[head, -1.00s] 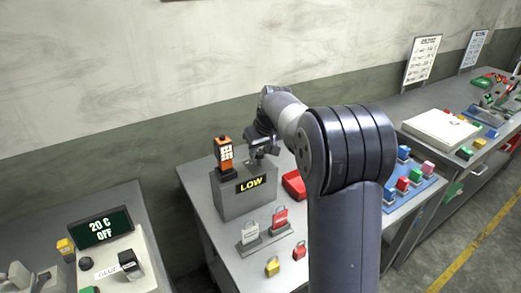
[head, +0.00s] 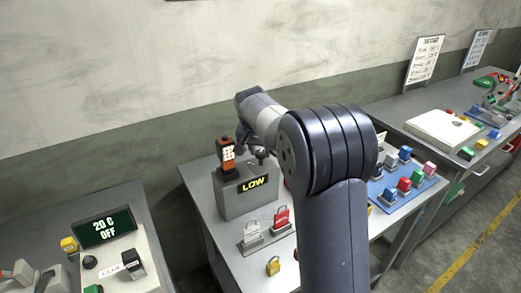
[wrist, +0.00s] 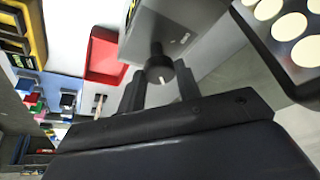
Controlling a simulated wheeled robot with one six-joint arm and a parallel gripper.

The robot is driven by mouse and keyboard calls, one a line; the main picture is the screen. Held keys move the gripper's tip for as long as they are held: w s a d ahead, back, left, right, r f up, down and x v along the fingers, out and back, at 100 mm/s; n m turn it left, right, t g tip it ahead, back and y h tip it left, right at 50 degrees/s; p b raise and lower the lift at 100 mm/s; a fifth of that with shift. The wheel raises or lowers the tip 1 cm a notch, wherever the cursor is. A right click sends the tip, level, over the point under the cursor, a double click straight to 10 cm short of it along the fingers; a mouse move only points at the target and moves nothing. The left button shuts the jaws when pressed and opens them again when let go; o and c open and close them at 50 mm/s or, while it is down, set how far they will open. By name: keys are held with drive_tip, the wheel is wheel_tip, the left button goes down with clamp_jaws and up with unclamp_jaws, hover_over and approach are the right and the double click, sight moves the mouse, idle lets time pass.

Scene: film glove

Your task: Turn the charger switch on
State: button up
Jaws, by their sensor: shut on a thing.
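The charger is a grey box (head: 236,202) on the middle bench. Its yellow display (head: 257,187) reads LOW. An orange and black handheld device (head: 227,157) stands upright on its top left; its face with pale discs fills the upper right of the wrist view (wrist: 292,38). A dark round switch knob (wrist: 158,68) with a white mark sits on the box's grey surface, by a small label. My gripper (wrist: 160,80) has its two dark fingers on either side of the knob and is shut on it. In the head view my wrist partly hides the gripper (head: 260,154).
A red case (wrist: 104,55) lies beside the charger.

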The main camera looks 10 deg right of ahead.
idle(0.4)
drive_tip(key=o, duration=1)
drive_tip(key=b+v, duration=0.1)
drive_tip(key=v, duration=0.9)
drive_tip(key=shift+a+r, duration=0.1)
drive_tip(key=shift+r, duration=0.3)
drive_tip(key=shift+f, duration=0.15)
drive_tip(key=p+x, duration=0.1)
drive_tip(key=x, duration=0.9)
drive_tip(key=shift+s+f, duration=0.1)
drive_tip(key=shift+f, duration=0.15)
